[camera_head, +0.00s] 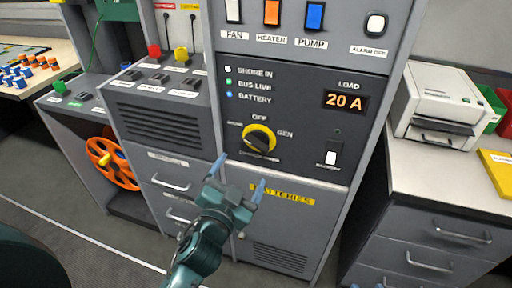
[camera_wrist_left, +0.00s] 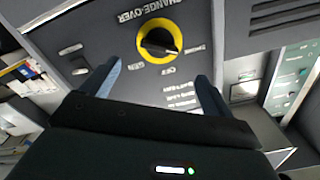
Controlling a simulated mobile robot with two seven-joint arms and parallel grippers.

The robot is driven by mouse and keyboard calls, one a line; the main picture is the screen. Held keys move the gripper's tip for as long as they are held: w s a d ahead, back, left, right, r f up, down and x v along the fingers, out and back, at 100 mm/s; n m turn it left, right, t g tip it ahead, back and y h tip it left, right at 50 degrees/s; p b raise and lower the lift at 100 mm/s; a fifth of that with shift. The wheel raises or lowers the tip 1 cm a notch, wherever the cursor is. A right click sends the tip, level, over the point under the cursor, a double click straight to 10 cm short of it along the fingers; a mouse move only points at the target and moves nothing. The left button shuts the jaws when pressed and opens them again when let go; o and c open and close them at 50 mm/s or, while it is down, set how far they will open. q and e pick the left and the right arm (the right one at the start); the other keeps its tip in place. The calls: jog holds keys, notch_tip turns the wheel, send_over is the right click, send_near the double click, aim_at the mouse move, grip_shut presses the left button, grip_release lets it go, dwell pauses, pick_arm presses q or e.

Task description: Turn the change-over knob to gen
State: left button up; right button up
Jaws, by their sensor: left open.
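The change-over knob (camera_head: 259,139) is a black handle on a yellow disc on the dark panel, with labels SHORE at its left, OFF above and GEN at its right. The left wrist view shows the knob (camera_wrist_left: 159,39) upside down, GEN at lower left. Its handle lies roughly across, one end towards SHORE; which end is the pointer I cannot tell for sure. My left gripper (camera_head: 240,176) is open and empty, below and in front of the knob, not touching it. In the left wrist view the knob appears beyond and between the spread fingers (camera_wrist_left: 157,72).
Above the knob are a LOAD display (camera_head: 345,101) reading 20 A and rocker switches for fan, heater (camera_head: 272,12) and pump. A small white switch (camera_head: 331,154) sits right of the knob. A printer (camera_head: 440,105) stands on the right counter; an orange handwheel (camera_head: 112,164) is at left.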

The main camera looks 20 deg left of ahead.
aim_at(255, 147)
pick_arm(q)
jog(key=w, duration=1)
jog(key=shift+d, duration=0.2)
jog(key=c, duration=1)
